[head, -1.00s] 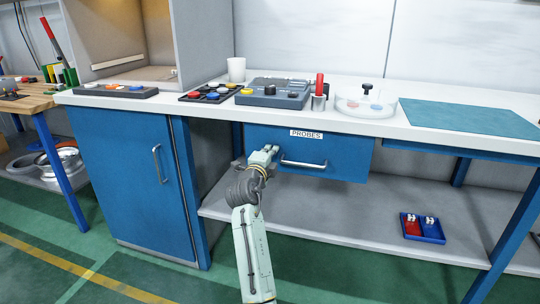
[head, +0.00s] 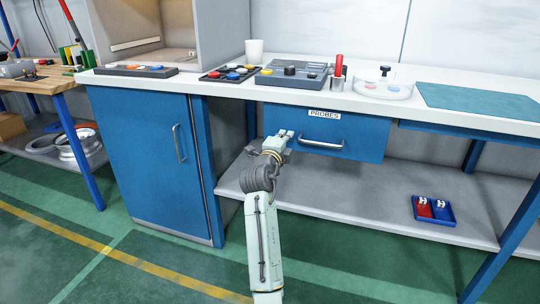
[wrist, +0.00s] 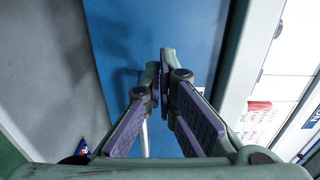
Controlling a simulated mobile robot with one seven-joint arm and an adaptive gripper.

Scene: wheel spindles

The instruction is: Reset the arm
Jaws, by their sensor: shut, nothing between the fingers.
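My arm reaches up from the bottom of the head view, and my gripper (head: 287,135) is in front of the left part of the blue drawer (head: 358,136) labelled PROBES. In the wrist view my gripper (wrist: 160,65) has its fingertips together with nothing between them. Behind the fingers is the blue drawer front (wrist: 210,30). The drawer has a metal handle (head: 320,144), just right of my gripper in the head view. Part of a metal bar shows behind the fingers in the wrist view. I cannot tell whether the gripper touches the drawer.
A blue cabinet (head: 150,150) stands left. The lower shelf (head: 350,200) bears a red and blue tray (head: 434,212).

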